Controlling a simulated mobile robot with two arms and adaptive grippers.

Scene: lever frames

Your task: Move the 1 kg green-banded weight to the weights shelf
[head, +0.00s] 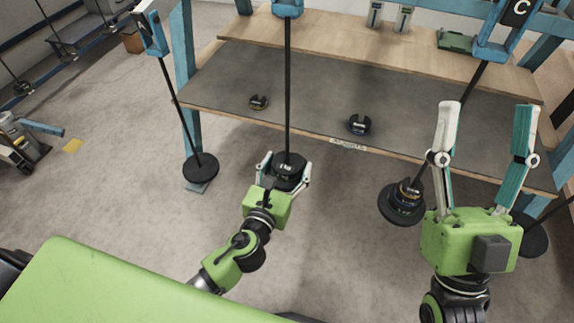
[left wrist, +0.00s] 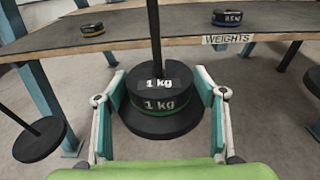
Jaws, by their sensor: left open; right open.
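The 1 kg green-banded weight (left wrist: 165,104) is a dark slotted disc on the round base plate (left wrist: 160,129) of a hanging black rod. It also shows in the head view (head: 289,172). My left gripper (head: 288,163) is open, its fingers on either side of the weight; in the left wrist view small gaps seem to show between fingers (left wrist: 160,75) and weight. The weights shelf (head: 310,98) is a grey-topped board behind the rod, with a "WEIGHTS" label (left wrist: 228,39) on its front edge. My right gripper (head: 487,110) is open and empty at the right.
A yellow-banded weight (head: 258,102) and a blue-banded weight (head: 359,125) lie on the shelf, with bare room between. Another rod's plate (head: 200,167) hangs at the left, empty. A rod at the right, marked C (head: 520,8), carries banded weights (head: 406,192).

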